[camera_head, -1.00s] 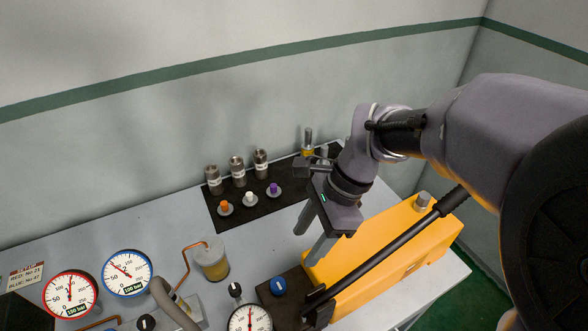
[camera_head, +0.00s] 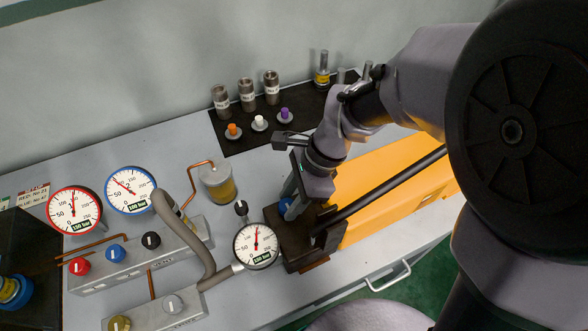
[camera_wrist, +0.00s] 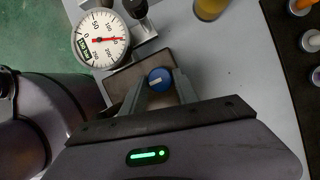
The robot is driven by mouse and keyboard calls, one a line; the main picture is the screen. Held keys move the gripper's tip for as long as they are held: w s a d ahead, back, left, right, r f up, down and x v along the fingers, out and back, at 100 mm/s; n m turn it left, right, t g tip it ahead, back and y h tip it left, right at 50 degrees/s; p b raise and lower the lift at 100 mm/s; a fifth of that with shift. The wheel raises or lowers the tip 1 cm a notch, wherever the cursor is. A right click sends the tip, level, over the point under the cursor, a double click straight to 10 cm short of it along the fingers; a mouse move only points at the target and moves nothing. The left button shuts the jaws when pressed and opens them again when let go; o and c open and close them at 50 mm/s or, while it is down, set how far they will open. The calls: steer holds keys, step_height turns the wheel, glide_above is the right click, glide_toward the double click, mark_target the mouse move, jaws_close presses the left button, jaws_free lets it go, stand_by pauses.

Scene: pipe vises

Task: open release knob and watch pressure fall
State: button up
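The blue release knob (camera_head: 286,204) sits on the dark block (camera_head: 283,251) at the end of the yellow pump; it also shows in the wrist view (camera_wrist: 158,77) with a white pointer mark. My gripper (camera_wrist: 161,84) is open, pointing down, with its fingertips on either side of the knob; I cannot tell whether they touch it. In the head view my gripper (camera_head: 289,201) partly hides the knob. The pump's pressure gauge (camera_head: 255,246) stands next to the block. Its red needle points nearly straight up, and in the wrist view the gauge (camera_wrist: 101,40) is clearly visible.
The yellow pump body (camera_head: 390,190) and its long black lever (camera_head: 385,195) lie right of my gripper. Two wall-side gauges, red-rimmed (camera_head: 75,211) and blue-rimmed (camera_head: 130,190), stand left. A cup of yellow fluid (camera_head: 217,183) and a grey hose (camera_head: 203,245) are near the block.

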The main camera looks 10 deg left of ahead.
jaws_close()
steer(key=shift+r+n, duration=0.1)
steer(key=shift+n, duration=0.2)
steer(key=n+g+p, duration=0.1)
steer(key=n+p, duration=0.1)
steer(key=p, duration=0.1)
steer(key=shift+w+r+n+h, duration=0.1)
steer(key=shift+n+h, duration=0.2)
steer(key=shift+n, duration=0.1)
steer(key=n+p, duration=0.2)
steer(key=n+g+h+p, duration=0.1)
steer(key=n, duration=0.1)
steer(key=shift+w+a+n+p, duration=0.2)
steer(key=shift+n+p, duration=0.1)
steer(key=shift+p, duration=0.1)
steer(key=n+g+h+p, duration=0.1)
steer(key=n+h+p, duration=0.1)
steer(key=n+p, duration=0.1)
steer(key=shift+a+n, duration=0.15)
steer(key=shift+n, duration=0.55)
steer(key=shift+a+n+h+p, duration=0.15)
steer(key=shift+n+h+p, duration=0.55)
steer(key=shift+n+p, duration=0.9)
steer(key=shift+n, duration=0.5)
